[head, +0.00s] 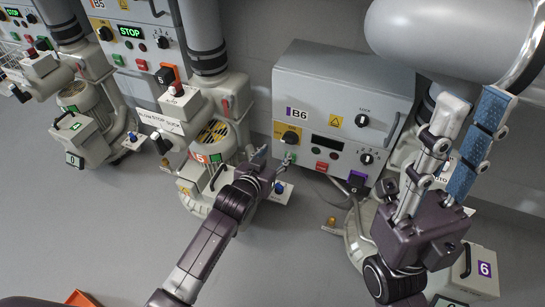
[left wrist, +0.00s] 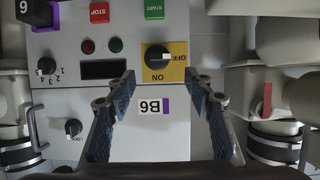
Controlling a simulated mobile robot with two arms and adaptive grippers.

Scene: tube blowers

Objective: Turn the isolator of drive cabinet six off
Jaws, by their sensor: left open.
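Drive cabinet B6 (head: 345,85) is a grey box at the centre right, with a purple-marked B6 label that shows upside down in the left wrist view (left wrist: 150,106). Its isolator (head: 291,136) is a black knob on a yellow plate. In the left wrist view the isolator knob (left wrist: 157,57) has its white mark toward OFF. My left gripper (head: 266,165) is in front of the cabinet's lower left. In the wrist view its open, empty fingers (left wrist: 159,78) stand apart on either side, short of the knob. My right gripper (head: 472,105) is raised at the right, its fingers apart.
Cabinet B6 also carries a dark display (left wrist: 104,69), red stop button (left wrist: 90,16), green start button (left wrist: 154,9), selector (left wrist: 46,65) and lock knob (left wrist: 73,128). Blower machinery (head: 212,120) stands left. A large grey cylinder (head: 450,35) is above right. The left floor is mostly clear.

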